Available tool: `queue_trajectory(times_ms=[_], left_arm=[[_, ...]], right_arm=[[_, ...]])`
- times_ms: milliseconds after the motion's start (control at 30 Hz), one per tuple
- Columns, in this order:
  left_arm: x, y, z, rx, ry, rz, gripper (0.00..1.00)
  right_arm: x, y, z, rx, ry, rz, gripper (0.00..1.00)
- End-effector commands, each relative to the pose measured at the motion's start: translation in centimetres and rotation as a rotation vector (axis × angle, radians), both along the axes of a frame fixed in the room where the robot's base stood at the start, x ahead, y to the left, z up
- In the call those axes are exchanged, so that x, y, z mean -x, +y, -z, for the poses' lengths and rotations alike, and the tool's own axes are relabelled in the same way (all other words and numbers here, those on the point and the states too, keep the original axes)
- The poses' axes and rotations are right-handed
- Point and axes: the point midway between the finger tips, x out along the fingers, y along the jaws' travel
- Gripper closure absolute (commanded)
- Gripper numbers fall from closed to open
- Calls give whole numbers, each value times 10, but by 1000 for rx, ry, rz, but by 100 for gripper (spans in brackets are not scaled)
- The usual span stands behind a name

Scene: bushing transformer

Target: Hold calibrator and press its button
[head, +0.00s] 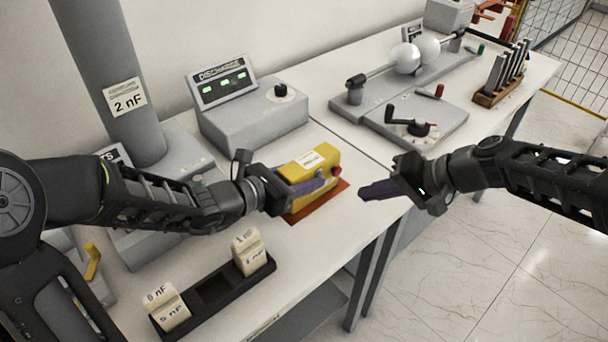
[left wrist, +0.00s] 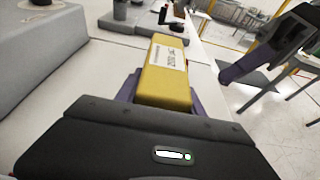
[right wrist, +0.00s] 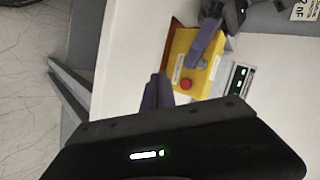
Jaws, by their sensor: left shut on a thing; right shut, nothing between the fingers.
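The calibrator is a yellow box (head: 318,159) with a white label, at or just above an orange-brown pad (head: 328,199) near the table's right edge; I cannot tell if it touches the pad. My left gripper (head: 307,187) is shut on it, its purple fingers along the sides. The box also shows in the left wrist view (left wrist: 166,85). Its red button (head: 337,171) is on the end facing my right gripper; it also shows in the right wrist view (right wrist: 186,84), beside a grey knob (right wrist: 201,64). My right gripper (head: 366,191) is shut and empty, a short gap from the button.
A grey discharge unit (head: 250,122) stands behind the calibrator. A black tray (head: 212,292) with cream nF blocks lies in front. A grey device with two spheres (head: 380,88) and a grey box with a black crank (head: 430,120) are further back. Right of the table edge is open floor.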

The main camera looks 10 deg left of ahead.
Motion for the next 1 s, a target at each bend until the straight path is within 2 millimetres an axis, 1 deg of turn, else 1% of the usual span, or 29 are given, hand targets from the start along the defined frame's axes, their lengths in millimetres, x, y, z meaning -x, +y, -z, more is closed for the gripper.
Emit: queue_trajectory(times_ms=[33,200,400,600,1000], left_arm=[[0,0,0,0,0,0,100],[0,0,0,0,0,0,100],[0,0,0,0,0,0,100],[0,0,0,0,0,0,100],[0,0,0,1,-1,1,100]], right_arm=[[-4,6,0,0,-2,-4,100],[-19,25,0,1,-2,-3,100],[-33,41,0,0,-1,-1,100],[-38,46,0,0,-1,-1,100],[-38,46,0,0,-1,-1,100]])
